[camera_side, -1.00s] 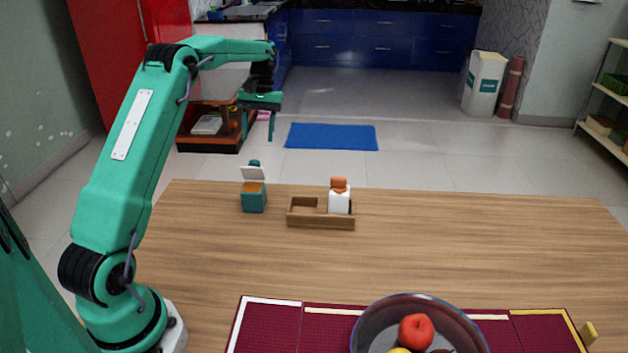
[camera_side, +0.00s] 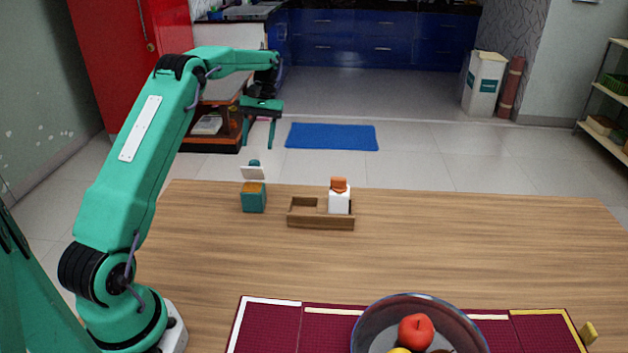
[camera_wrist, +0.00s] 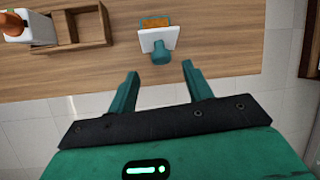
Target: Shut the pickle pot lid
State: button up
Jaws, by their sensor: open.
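The teal pickle pot (camera_side: 254,198) stands upright near the far left edge of the table. Its lid (camera_side: 253,172), white inside with a teal knob on its outer side, stands raised at the far rim, and orange contents show. In the wrist view the pot's orange contents (camera_wrist: 155,23) and the lid (camera_wrist: 158,38) are at the top, ahead of the fingers. My gripper (camera_side: 259,146) is open and empty, above the pot and apart from it. Its two fingers (camera_wrist: 160,82) also show apart in the wrist view.
A wooden tray (camera_side: 306,221) with two compartments sits right of the pot; a white jar with an orange top (camera_side: 339,200) stands in its right one. A fruit bowl (camera_side: 368,328) rests on a dark red mat (camera_side: 268,326) in front. The middle table is clear.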

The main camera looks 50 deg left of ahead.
aim_at(255, 160)
jog(key=shift+x, duration=3)
jog(key=c, duration=1)
